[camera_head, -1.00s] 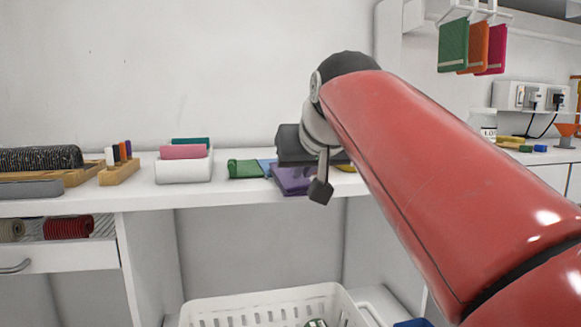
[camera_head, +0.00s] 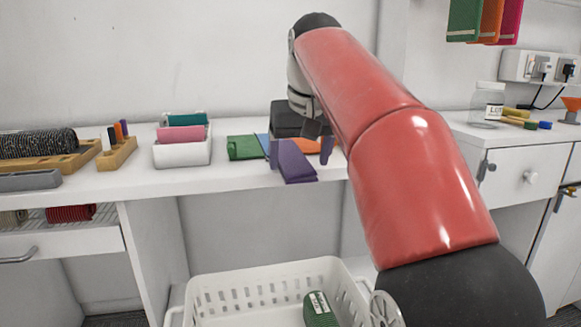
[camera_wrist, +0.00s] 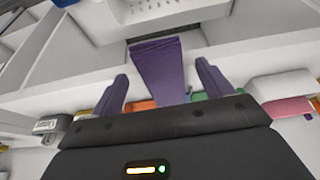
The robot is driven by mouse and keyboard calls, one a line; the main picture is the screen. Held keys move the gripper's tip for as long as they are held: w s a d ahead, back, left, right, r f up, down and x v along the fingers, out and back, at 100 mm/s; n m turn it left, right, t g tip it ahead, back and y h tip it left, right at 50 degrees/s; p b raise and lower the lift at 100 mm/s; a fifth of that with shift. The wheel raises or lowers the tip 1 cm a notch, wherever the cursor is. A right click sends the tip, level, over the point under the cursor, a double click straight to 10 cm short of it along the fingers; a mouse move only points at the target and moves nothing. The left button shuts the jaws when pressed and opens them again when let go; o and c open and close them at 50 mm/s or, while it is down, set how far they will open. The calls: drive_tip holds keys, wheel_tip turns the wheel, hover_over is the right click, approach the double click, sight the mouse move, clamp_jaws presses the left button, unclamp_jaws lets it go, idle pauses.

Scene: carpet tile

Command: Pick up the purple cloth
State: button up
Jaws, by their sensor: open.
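The purple cloth (camera_head: 295,163) lies folded on the white counter, with its near end reaching the front edge. In the wrist view the purple cloth (camera_wrist: 160,70) lies between the two spread fingers. My gripper (camera_head: 300,152) is open over the cloth, one finger to each side of it. In the wrist view my gripper (camera_wrist: 165,85) has a visible gap between each finger and the cloth. The far end of the cloth is hidden behind the gripper body.
A green cloth (camera_head: 245,147) lies left of the purple one, with blue and orange ones (camera_head: 304,146) close by. A white basket (camera_head: 262,290) stands below. A jar (camera_head: 487,105) is at the right.

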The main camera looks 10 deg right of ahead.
drive_tip(key=shift+x, duration=1.15)
drive_tip(key=c, duration=1.1)
drive_tip(key=shift+r, duration=0.1)
drive_tip(key=shift+r, duration=0.1)
